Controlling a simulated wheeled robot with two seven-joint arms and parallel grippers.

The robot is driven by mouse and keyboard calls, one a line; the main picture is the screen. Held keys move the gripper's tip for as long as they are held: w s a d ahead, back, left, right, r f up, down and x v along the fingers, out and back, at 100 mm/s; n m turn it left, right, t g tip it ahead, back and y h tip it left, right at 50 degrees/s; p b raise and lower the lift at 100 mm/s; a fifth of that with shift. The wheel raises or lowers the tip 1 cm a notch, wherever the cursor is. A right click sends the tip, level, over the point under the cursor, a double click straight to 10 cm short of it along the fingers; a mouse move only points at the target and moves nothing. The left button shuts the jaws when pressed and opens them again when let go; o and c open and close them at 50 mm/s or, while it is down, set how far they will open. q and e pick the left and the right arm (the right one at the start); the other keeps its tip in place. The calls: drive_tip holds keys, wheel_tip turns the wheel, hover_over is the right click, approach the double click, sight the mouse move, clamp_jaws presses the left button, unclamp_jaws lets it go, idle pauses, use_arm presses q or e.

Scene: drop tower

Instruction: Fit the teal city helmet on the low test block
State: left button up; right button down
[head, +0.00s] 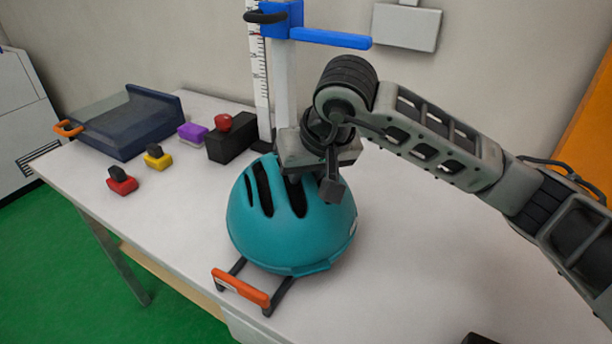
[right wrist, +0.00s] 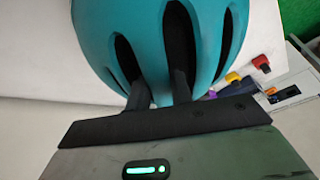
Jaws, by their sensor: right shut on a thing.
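The teal helmet (head: 290,230) sits upright, dome up, near the front edge of the table. It fills the top of the right wrist view (right wrist: 155,45). My right gripper (head: 303,183) points down on top of the helmet and is shut on it at the dark vent slots. Its two fingers (right wrist: 158,90) reach into the slots, so their tips are hidden. No low test block can be made out; whatever is under the helmet is hidden. My left gripper is not in view.
A dark frame with an orange handle (head: 240,288) sticks out in front of the helmet. A ruler post (head: 258,75) with a blue arm (head: 330,39) stands behind. Left are a blue tray (head: 125,130), a black box (head: 230,142) and small knobbed blocks (head: 122,184).

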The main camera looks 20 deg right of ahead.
drive_tip(key=shift+s+a+f+g, duration=0.15)
drive_tip(key=shift+s+f, duration=0.1)
drive_tip(key=shift+f, duration=0.3)
drive_tip(key=shift+s+f+g, duration=0.15)
drive_tip(key=shift+s+f, duration=0.05)
drive_tip(key=shift+f, duration=0.3)
drive_tip(key=c, duration=1.2)
unclamp_jaws()
drive_tip(key=shift+f, duration=0.1)
drive_tip(key=c, duration=0.3)
drive_tip(key=shift+w+r, duration=0.15)
drive_tip(key=shift+r, duration=0.2)
drive_tip(key=shift+r+p, duration=0.55)
drive_tip(key=shift+r, duration=0.2)
drive_tip(key=shift+w+r, duration=0.15)
drive_tip(key=shift+r, duration=0.1)
